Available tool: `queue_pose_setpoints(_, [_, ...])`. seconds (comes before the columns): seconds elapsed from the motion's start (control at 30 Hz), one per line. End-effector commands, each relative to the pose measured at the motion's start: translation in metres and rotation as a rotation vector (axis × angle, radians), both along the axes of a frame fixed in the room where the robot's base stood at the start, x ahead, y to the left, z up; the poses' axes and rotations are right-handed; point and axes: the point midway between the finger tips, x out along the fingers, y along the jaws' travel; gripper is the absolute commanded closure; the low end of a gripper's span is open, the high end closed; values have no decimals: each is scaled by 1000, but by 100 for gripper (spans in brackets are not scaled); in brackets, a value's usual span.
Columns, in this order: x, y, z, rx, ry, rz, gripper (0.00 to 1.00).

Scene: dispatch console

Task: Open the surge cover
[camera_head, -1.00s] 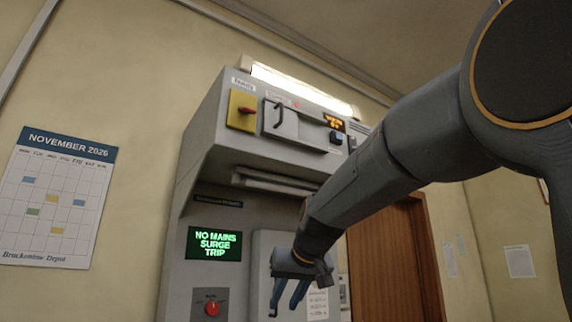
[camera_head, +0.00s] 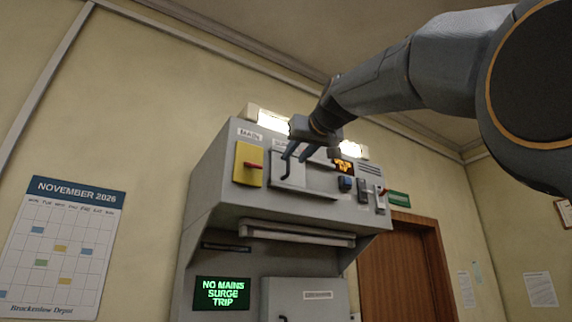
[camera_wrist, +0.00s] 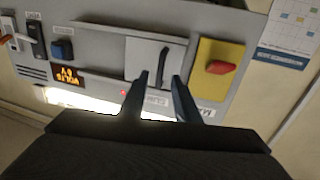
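The surge cover (camera_head: 318,178) is a pale grey panel on the sloped upper face of the console. It looks closed, and its dark curved handle (camera_wrist: 163,62) shows in the wrist view. The label beside the cover is partly hidden by my fingers in the head view. My gripper (camera_head: 288,157) is in front of the cover's handle side, fingers pointing down. In the wrist view my gripper (camera_wrist: 162,80) has its two fingers apart, with the handle ahead between their tips. I cannot tell whether the fingers touch the panel. Nothing is held.
A yellow plate with a red switch (camera_head: 248,165) sits left of the cover. A blue button (camera_head: 346,184), an amber display (camera_head: 343,165) and switches (camera_head: 380,199) are to the right. A green screen (camera_head: 222,293) reads "NO MAINS SURGE TRIP". A lit lamp (camera_head: 276,121) runs along the top.

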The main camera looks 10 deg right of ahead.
Motion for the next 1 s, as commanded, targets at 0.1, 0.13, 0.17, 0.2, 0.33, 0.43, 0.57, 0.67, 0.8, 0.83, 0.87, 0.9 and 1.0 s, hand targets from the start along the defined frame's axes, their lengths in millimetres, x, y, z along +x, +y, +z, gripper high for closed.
queue_pose_setpoints(0.1, [17,3,2,0,2,2,71])
queue_pose_setpoints(0.13, [20,3,2,0,2,2,71])
queue_pose_setpoints(0.17, [23,4,2,0,2,2,71])
queue_pose_setpoints(0.2, [27,4,1,0,2,2,71])
queue_pose_setpoints(0.33, [34,5,1,0,1,1,71])
queue_pose_setpoints(0.43, [35,5,0,0,0,1,71])
queue_pose_setpoints(0.57, [36,5,0,0,0,1,71])
queue_pose_setpoints(0.67, [35,5,0,0,0,1,78])
queue_pose_setpoints(0.8, [36,5,0,0,1,0,100])
queue_pose_setpoints(0.83, [35,5,0,0,1,0,100])
queue_pose_setpoints(0.87, [35,5,0,0,1,0,100])
queue_pose_setpoints(0.9, [35,5,0,0,1,0,100])
queue_pose_setpoints(1.0, [35,5,0,0,1,0,100])
